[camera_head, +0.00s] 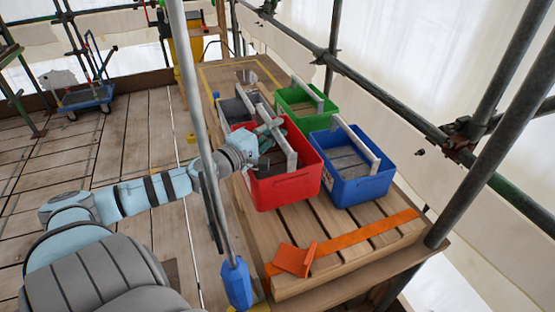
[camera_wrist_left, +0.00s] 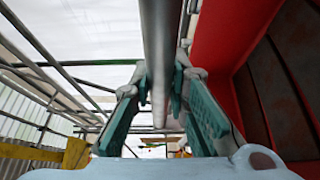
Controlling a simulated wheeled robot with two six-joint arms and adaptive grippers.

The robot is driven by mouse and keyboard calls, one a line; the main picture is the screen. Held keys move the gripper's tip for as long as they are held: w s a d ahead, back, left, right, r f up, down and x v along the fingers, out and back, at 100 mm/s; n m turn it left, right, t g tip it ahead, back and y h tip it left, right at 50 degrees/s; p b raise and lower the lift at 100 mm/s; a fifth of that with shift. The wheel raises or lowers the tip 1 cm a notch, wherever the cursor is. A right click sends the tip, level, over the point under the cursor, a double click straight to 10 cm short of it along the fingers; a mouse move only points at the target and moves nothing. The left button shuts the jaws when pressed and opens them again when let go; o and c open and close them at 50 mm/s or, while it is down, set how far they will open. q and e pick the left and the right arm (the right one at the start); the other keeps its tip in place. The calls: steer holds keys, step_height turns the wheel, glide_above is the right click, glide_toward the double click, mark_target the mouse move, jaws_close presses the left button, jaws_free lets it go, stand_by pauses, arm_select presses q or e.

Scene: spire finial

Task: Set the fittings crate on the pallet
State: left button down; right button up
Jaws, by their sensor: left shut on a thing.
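My left gripper (camera_head: 268,140) is shut on the pale bar handle of the red crate (camera_head: 295,188). In the left wrist view the gripper (camera_wrist_left: 160,82) has the bar between its teal fingers, and the red wall (camera_wrist_left: 222,45) is at right. The red crate is over the wooden pallet (camera_head: 335,222); I cannot tell whether it rests on it or hangs just above. A blue crate (camera_head: 352,190) stands close at its right on the pallet. A green crate (camera_head: 305,105) and a grey crate (camera_head: 232,112) stand behind. No label shows which holds fittings. My right gripper is not in view.
A grey scaffold pole (camera_head: 200,110) with a blue foot (camera_head: 236,283) stands just left of the pallet, close to my left arm. An orange strap (camera_head: 365,234) lies across the pallet's front. Scaffold rails (camera_head: 390,95) run along the right. A blue trolley (camera_head: 85,98) stands far left.

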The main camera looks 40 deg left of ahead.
arm_select(q)
steer(key=b, duration=0.3)
glide_above(275, 167)
step_height(275, 167, down, 8)
steer(key=shift+r, duration=0.4)
steer(key=shift+w, duration=0.1)
steer(key=c, duration=1.8)
jaws_free()
steer(key=shift+o, duration=1.2)
steer(key=shift+d, duration=0.1)
